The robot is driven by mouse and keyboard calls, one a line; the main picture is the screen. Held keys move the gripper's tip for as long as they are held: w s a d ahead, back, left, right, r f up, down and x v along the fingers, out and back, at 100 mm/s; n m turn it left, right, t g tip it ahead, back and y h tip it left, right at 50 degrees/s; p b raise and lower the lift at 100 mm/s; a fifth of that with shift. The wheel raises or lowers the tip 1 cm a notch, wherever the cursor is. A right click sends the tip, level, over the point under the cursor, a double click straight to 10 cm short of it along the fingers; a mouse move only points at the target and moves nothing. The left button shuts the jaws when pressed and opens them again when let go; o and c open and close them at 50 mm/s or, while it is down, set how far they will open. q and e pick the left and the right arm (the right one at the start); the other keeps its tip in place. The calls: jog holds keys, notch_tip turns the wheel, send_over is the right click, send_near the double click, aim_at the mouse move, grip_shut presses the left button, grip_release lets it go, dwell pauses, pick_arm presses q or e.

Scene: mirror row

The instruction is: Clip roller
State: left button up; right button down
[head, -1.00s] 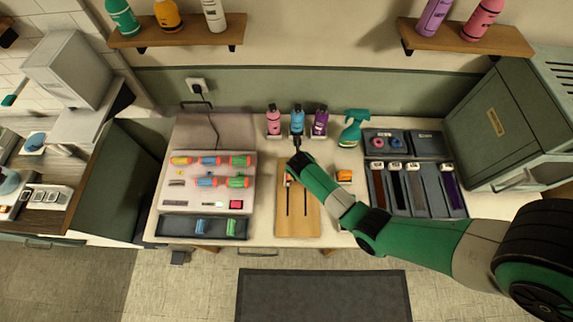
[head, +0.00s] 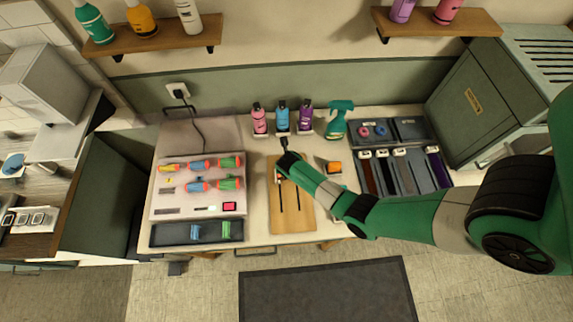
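A blue roller-like piece (head: 195,232) and a green one (head: 226,230) lie in the dark tray (head: 175,234) in front. My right gripper (head: 285,150) reaches over the back of a wooden board (head: 293,222) with two dark slots. Its fingers are too small and hidden to read. A small reddish-white thing (head: 278,177) shows beside its wrist. My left gripper is out of view.
A dark organiser (head: 400,170) with strips is at the right, a small orange item (head: 334,168) beside my arm. The front table edge is clear.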

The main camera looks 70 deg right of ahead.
jog(key=shift+s+a+f, duration=0.2)
jog(key=shift+s+f, duration=0.15)
jog(key=shift+f, duration=0.15)
jog(key=shift+s+a+f, duration=0.15)
jog(key=shift+s+f, duration=0.15)
jog(key=shift+f, duration=0.15)
dwell(0.7)
jog(key=c, duration=1)
grip_release()
jog(key=shift+o, duration=1.2)
jog(key=shift+s+a, duration=0.15)
jog(key=shift+a, duration=0.05)
jog(key=shift+o, duration=0.9)
jog(key=shift+w+d+r, duration=0.1)
jog(key=shift+w+r, duration=0.05)
jog(key=shift+w, duration=0.05)
jog(key=shift+o, duration=0.7)
jog(key=shift+r, duration=0.15)
